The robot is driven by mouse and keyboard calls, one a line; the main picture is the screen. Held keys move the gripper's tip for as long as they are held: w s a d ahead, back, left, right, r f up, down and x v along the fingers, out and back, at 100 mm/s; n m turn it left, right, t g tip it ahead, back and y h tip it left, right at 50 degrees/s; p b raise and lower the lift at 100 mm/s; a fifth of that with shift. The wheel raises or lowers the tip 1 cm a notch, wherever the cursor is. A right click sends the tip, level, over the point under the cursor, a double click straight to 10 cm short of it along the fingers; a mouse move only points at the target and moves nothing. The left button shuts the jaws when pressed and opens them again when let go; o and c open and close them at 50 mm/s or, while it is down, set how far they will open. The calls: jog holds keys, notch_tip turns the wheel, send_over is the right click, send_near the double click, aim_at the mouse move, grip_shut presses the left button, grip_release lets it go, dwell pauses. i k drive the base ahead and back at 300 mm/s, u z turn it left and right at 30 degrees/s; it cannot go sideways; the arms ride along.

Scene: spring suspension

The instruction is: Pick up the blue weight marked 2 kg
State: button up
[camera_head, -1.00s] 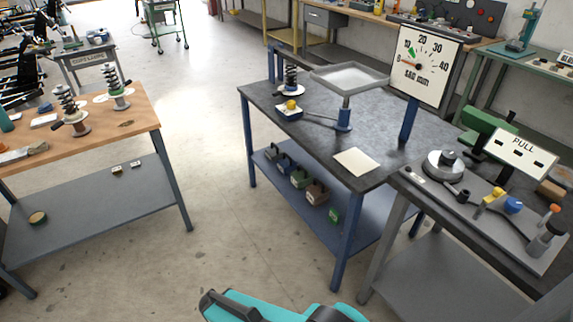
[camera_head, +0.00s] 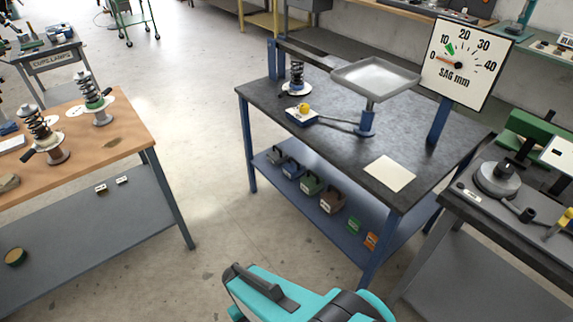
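A dark blue block-shaped weight (camera_head: 292,168) with a handle sits on the lower shelf of the blue-framed table. It stands in a row between a grey weight (camera_head: 275,154) and a green weight (camera_head: 311,184). Its marking is too small to read. A teal and black part of my arm shows at the bottom edge, well in front of the shelf and apart from the weights. My gripper's fingertips cannot be made out in this view.
A brown weight (camera_head: 333,199), a small green block (camera_head: 355,226) and an orange block (camera_head: 371,241) continue the row. The dark tabletop (camera_head: 340,145) overhangs the shelf. A wooden-topped bench (camera_head: 120,125) stands left, a grey bench (camera_head: 465,205) right. Floor between is clear.

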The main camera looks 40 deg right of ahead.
aim_at(292, 170)
jog(key=u, duration=0.15)
jog(key=i, duration=0.85)
jog(key=u, duration=0.3)
